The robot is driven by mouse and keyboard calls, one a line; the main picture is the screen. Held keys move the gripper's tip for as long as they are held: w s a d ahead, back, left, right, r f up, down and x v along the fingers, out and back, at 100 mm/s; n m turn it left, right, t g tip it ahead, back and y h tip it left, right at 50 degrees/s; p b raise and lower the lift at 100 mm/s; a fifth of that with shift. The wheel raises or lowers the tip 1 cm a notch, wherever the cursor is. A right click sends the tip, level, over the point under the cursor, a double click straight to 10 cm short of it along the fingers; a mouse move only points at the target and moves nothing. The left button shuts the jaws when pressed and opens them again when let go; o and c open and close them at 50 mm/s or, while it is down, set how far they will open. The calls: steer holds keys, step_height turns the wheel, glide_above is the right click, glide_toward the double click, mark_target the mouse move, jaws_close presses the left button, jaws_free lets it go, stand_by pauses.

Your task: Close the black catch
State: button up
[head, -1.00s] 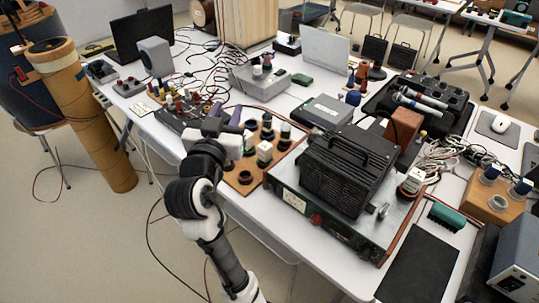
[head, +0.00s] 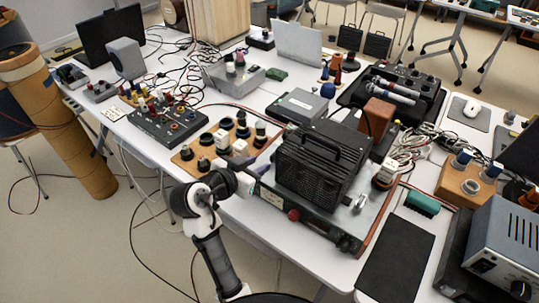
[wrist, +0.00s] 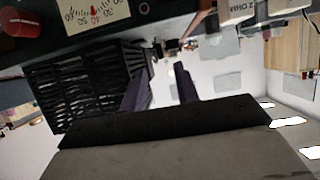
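I cannot pick out a black catch for certain in either view. A black slotted box (head: 318,165) with a top handle stands on a grey instrument (head: 322,232) at the table's front edge. Its slotted side (wrist: 95,85) shows upside down at left in the wrist view. A small silvery fitting (head: 358,203) is at the box's lower right in the head view. My gripper (wrist: 160,88) is open, its two dark fingers apart with nothing between them. The fingers are beside the slotted box in the wrist view. In the head view my wrist is just left of the instrument; the fingertips are not clear.
A wooden board with jars and knobs (head: 187,158) lies left of the box. A brown block (head: 378,117) stands behind it. Cables (head: 428,142) bunch at the right. A black mat (head: 397,262) lies at front right. Floor is open in front of the table.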

mark_target(271, 158)
steer(key=p+x, duration=0.1)
steer(key=x, duration=0.6)
jaws_close()
